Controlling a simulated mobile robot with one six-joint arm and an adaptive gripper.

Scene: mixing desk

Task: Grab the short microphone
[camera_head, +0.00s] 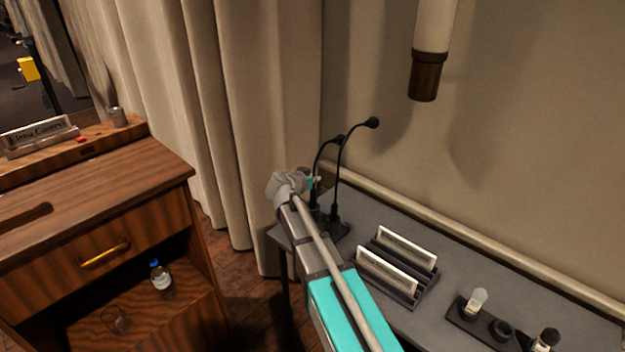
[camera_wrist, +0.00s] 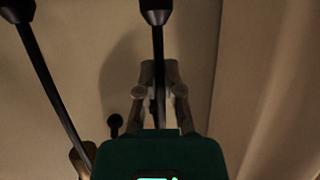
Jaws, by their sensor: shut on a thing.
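Two black gooseneck microphones stand at the far left end of the grey desk. The short microphone (camera_head: 318,160) is on the left, and the taller microphone (camera_head: 341,163) is beside it on the right. My gripper (camera_head: 312,183) is at the short one's stem, partly hidden by my own wrist. In the wrist view my gripper (camera_wrist: 157,85) is shut on the short microphone's stem (camera_wrist: 158,48), below its head. The taller microphone's stem (camera_wrist: 45,80) runs past on the left, apart from the fingers. The short one's lower stem and base are mostly hidden.
On the grey desk (camera_head: 470,270) are a holder with white name plates (camera_head: 392,270) and a dark tray (camera_head: 480,326) with small items. A wooden lectern (camera_head: 120,230) holding a bottle (camera_head: 161,279) stands left. Curtain (camera_head: 270,110) and wall close off the back.

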